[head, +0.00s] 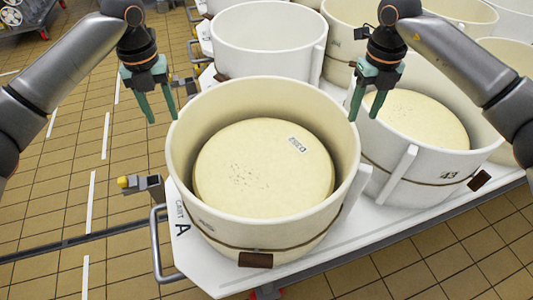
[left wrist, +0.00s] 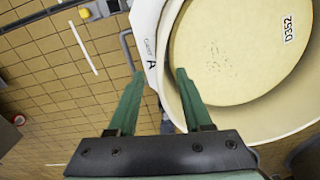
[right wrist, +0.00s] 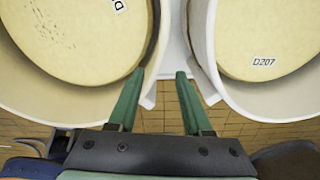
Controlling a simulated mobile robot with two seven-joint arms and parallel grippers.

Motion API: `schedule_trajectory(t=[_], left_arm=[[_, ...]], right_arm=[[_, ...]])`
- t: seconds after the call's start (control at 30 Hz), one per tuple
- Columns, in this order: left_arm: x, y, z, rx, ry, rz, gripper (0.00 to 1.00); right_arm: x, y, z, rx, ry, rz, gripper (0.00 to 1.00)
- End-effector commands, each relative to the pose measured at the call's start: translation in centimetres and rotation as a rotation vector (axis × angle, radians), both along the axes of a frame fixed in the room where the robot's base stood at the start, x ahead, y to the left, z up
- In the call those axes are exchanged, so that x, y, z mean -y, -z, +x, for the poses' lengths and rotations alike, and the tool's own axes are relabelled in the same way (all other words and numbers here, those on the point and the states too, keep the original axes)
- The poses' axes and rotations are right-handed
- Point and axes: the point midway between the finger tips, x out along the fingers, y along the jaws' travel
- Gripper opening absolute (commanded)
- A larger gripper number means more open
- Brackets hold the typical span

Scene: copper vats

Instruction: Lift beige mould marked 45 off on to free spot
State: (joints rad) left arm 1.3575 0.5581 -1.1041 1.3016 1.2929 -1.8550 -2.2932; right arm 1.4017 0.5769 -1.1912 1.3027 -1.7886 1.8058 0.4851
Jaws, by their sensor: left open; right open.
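The beige mould (head: 280,232) stands at the near end of a white cart, a round pale cheese (head: 262,180) inside it. A dark band circles its lower wall, and a small mark at the front left is hard to read. In the left wrist view, the cheese label (left wrist: 289,28) reads D352. My left gripper (head: 162,119) is open and empty at the mould's left rim; the wrist view shows its fingers (left wrist: 159,74) beside the wall. My right gripper (head: 364,118) is open and empty at the right rim, its fingers (right wrist: 160,73) near the gap between two moulds.
A white mould (head: 390,190) marked 43 stands close on the right with its own cheese. An empty white mould (head: 268,45) stands behind, and several more vats fill the back. The cart (head: 187,237) is marked A and has a metal handle (head: 158,245). Tiled floor lies open at left.

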Motion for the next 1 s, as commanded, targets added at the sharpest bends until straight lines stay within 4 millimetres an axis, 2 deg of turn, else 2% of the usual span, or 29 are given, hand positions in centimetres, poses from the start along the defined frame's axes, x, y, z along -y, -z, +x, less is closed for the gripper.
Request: schedule_trajectory(t=[0.33,0.47,0.57,1.0], left_arm=[[0.0,0.1,0.0,0.0,0.0,0.0,0.5],[0.0,0.8,0.0,-0.001,-0.001,0.0,0.5],[0.0,2.1,-0.1,-0.002,-0.001,0.001,0.5],[0.0,10.2,-0.1,-0.002,-0.001,0.001,0.5]], right_arm=[[0.0,0.0,0.0,0.0,0.0,0.0,0.5],[0.0,0.8,0.0,-0.001,0.0,0.0,0.5],[0.0,2.1,-0.1,-0.004,0.0,0.0,0.5],[0.0,10.2,-0.1,-0.002,0.0,0.0,0.5]])
